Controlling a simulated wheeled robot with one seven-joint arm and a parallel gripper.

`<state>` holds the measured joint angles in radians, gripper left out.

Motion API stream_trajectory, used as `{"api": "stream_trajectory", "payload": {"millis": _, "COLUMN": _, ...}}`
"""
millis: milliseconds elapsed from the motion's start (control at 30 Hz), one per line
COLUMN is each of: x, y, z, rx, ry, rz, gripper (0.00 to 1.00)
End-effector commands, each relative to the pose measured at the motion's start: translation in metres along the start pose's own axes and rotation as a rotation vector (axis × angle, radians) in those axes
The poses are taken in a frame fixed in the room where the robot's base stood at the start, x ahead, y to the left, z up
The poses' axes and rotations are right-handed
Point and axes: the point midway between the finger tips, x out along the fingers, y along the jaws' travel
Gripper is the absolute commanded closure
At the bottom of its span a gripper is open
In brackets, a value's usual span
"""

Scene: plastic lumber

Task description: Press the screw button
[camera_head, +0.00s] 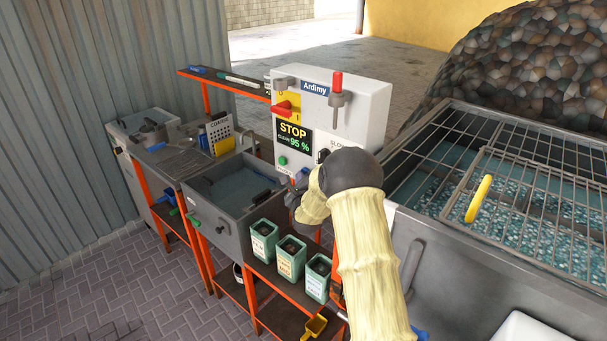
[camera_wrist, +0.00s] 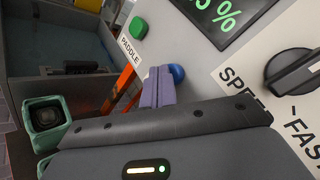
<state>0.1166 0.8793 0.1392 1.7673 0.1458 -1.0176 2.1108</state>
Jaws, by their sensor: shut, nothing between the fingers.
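The white control box (camera_head: 345,115) carries a screen reading STOP and 95 %. In the wrist view, a round blue button (camera_wrist: 177,73) sits on its panel below the screen, partly covered by my fingers; its label is hidden, so I cannot read whether it says screw. A green button (camera_wrist: 138,28), labelled PADDLE, is to its upper left, and also shows in the head view (camera_head: 282,160). My gripper (camera_wrist: 159,72) is shut and empty, its fingertips right at the blue button's left edge. I cannot tell whether they touch it.
A black speed knob (camera_wrist: 292,72) is right of the blue button. A sink basin (camera_head: 235,185) is at the left, with several green bins (camera_head: 291,258) below the box. A metal grate (camera_head: 500,170) over a water tank is at the right.

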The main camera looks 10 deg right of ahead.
Motion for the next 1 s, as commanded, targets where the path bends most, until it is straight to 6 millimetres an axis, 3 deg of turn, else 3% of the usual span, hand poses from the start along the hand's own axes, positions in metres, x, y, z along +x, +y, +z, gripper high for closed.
{"api": "stream_trajectory", "payload": {"millis": 1000, "x": 0.0060, "y": -0.0047, "z": -0.0046, "rx": 0.000, "ry": 0.000, "rz": 0.000, "gripper": 1.00}}
